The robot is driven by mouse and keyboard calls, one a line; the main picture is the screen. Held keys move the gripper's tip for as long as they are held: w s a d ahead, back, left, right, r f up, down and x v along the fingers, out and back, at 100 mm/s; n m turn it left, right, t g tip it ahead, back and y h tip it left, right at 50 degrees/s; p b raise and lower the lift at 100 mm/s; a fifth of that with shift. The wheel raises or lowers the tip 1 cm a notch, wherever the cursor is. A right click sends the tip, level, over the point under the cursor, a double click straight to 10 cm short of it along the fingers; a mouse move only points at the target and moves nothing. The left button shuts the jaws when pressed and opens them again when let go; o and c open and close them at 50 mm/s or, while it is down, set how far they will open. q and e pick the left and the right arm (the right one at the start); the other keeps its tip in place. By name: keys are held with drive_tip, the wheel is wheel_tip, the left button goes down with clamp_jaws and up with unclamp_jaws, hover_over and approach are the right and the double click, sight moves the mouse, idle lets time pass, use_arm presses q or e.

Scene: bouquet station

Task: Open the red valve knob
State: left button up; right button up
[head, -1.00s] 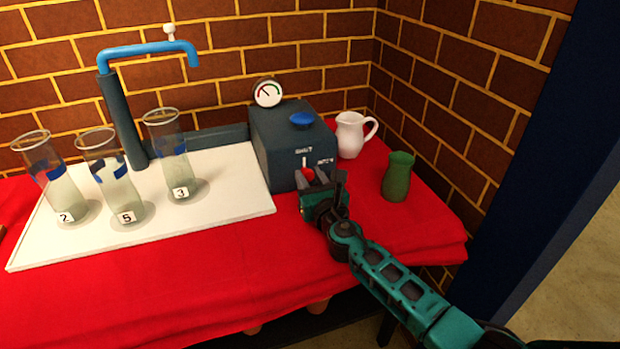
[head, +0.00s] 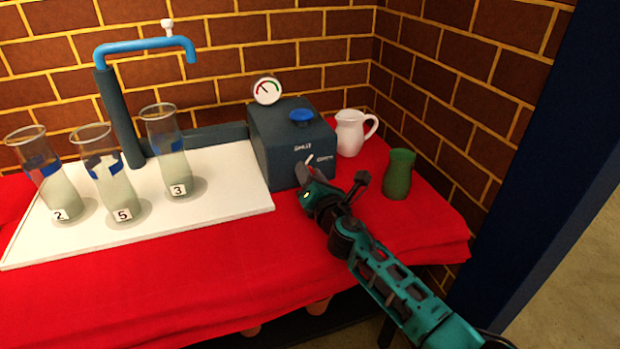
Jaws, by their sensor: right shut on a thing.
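The grey valve box (head: 270,155) stands at the back right of the table. Its front carries a label at the top that seems to read SHUT and another to the right that is too small to read surely. My right gripper (head: 307,174) is at the box front, rolled to a tilt and shut on the red valve knob, which it hides. A short white pointer mark (head: 309,160) shows just above the fingers and leans right, between the two labels. My left gripper is not in view.
A round gauge (head: 267,91) and a blue knob (head: 302,117) are on the box. A white jug (head: 351,133) and green vase (head: 398,174) stand to the right. Several glass cylinders (head: 112,185) stand on the white board (head: 225,195) under a blue spout (head: 140,46).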

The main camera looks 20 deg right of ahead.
drive_tip(key=m+b, duration=0.1)
drive_tip(key=m, duration=0.4)
drive_tip(key=shift+f+m, duration=0.15)
drive_tip(key=shift+m, duration=0.15)
drive_tip(key=m, duration=0.4)
drive_tip(key=shift+m, duration=0.4)
drive_tip(key=o, duration=1)
drive_tip(key=s, duration=0.4)
drive_tip(key=s+p, duration=0.1)
drive_tip(key=s, duration=0.8)
drive_tip(key=shift+d+p, duration=0.25)
drive_tip(key=shift+p, duration=0.1)
